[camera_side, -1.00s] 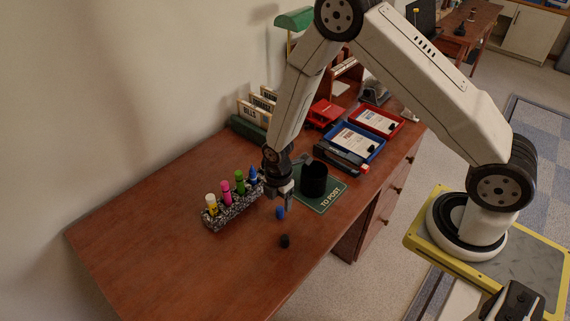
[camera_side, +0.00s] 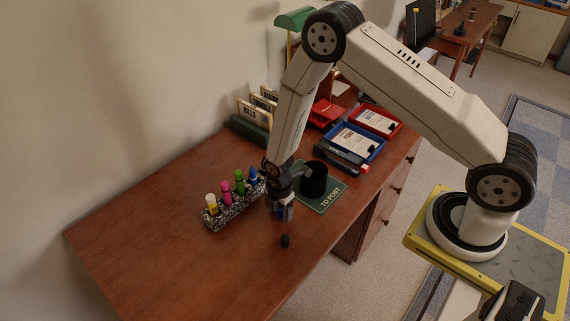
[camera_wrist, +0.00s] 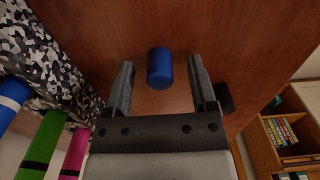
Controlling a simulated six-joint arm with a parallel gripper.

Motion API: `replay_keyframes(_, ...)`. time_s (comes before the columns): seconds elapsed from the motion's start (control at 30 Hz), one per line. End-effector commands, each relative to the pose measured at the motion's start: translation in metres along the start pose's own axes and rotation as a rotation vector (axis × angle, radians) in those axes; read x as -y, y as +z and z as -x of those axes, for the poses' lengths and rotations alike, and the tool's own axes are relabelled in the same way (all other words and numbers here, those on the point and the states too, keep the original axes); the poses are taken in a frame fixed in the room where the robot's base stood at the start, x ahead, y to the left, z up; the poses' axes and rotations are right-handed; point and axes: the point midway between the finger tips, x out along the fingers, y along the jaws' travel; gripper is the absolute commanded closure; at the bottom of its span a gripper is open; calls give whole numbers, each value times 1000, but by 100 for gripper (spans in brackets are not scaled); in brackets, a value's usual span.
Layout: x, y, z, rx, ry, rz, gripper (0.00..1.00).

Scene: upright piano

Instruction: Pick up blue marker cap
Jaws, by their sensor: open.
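The blue marker cap (camera_wrist: 160,68) stands or lies on the brown desk, seen whole in the wrist view. My gripper (camera_wrist: 161,62) is open, with one grey finger on either side of the cap and a gap at each side. In the side view my gripper (camera_side: 283,208) is low over the desk, and only a bit of blue shows by its fingers, the cap being mostly hidden there.
A speckled holder (camera_side: 231,209) with several upright markers stands close left of my gripper. A black cup (camera_side: 314,180) sits on a green mat (camera_side: 331,197) to the right. A small black cap (camera_side: 285,241) is nearer the front edge. The desk's left side is clear.

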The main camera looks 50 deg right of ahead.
Motion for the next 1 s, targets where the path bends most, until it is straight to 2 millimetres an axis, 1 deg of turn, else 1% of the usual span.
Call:
replay_keyframes(0.07,0,0,0,0,0,0,27)
replay_keyframes(0.17,0,0,0,0,0,0,55)
replay_keyframes(0.2,0,0,0,0,0,0,68)
replay_keyframes(0.27,0,0,0,0,0,0,87)
replay_keyframes(0.3,0,0,0,0,0,0,100)
replay_keyframes(0.77,0,0,2,0,0,0,100)
replay_keyframes(1.0,-1,0,12,0,2,0,100)
